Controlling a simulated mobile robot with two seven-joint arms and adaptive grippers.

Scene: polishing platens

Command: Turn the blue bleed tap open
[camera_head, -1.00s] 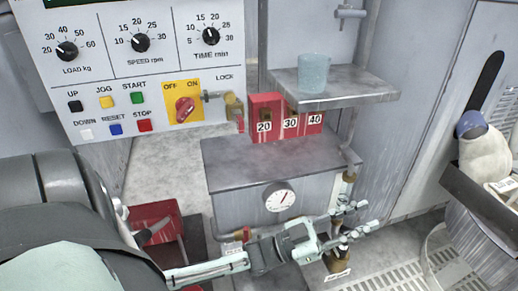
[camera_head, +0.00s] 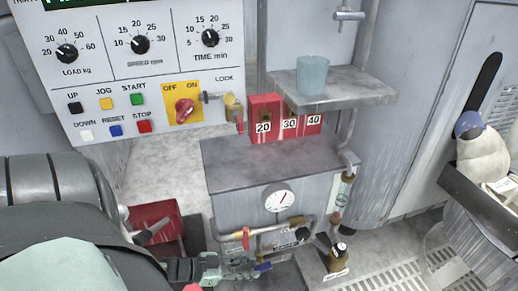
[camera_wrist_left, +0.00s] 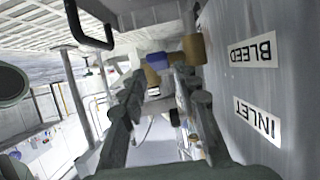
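The blue bleed tap (camera_head: 263,267) is a small blue handle low on the pipework at the front of the grey cabinet. My left gripper (camera_head: 246,266) comes in from the left, just left of the tap, partly mixed with the pipes in the head view. In the left wrist view the blue tap (camera_wrist_left: 158,61) shows between and just beyond the tips of the open fingers (camera_wrist_left: 160,76). Nothing is held, and I cannot tell whether a finger touches the tap. The BLEED label (camera_wrist_left: 253,50) is on the panel to the right. My right gripper is not in view.
A red-handled tap (camera_head: 246,238) sits on the pipe just above. A pressure gauge (camera_head: 279,198) is on the cabinet front (camera_head: 230,209). A red bin (camera_head: 155,220) lies to the left. An INLET label (camera_wrist_left: 257,119) is beside BLEED.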

